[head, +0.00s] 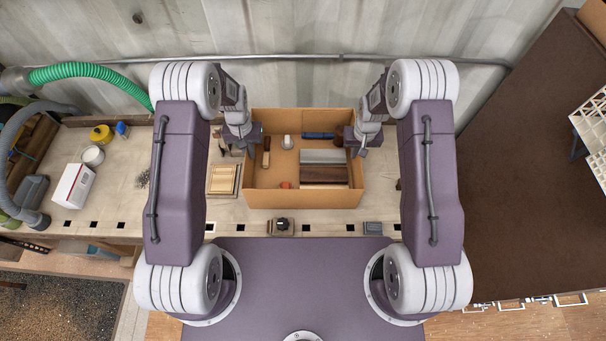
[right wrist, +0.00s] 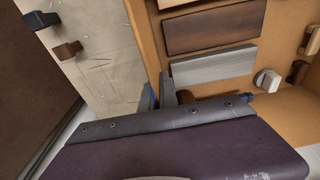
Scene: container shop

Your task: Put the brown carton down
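The brown carton (head: 303,198) is a wide open-topped box over the workbench, directly in front of me. It holds wood blocks, a grey block and several small items. My left gripper (head: 249,139) is at its left wall, with its fingertips partly hidden by the hand. My right gripper (head: 352,141) is at the right wall. In the right wrist view the carton wall (right wrist: 143,38) runs between the two fingers of the right gripper (right wrist: 159,95), which are close together on it. The carton looks level. I cannot tell whether its base touches the bench.
The workbench (head: 117,185) has a white box (head: 73,186), a yellow tub (head: 101,134) and a wooden tray (head: 224,180) left of the carton. Small dark items (head: 281,227) lie along its front edge. A brown table (head: 530,170) stands at the right.

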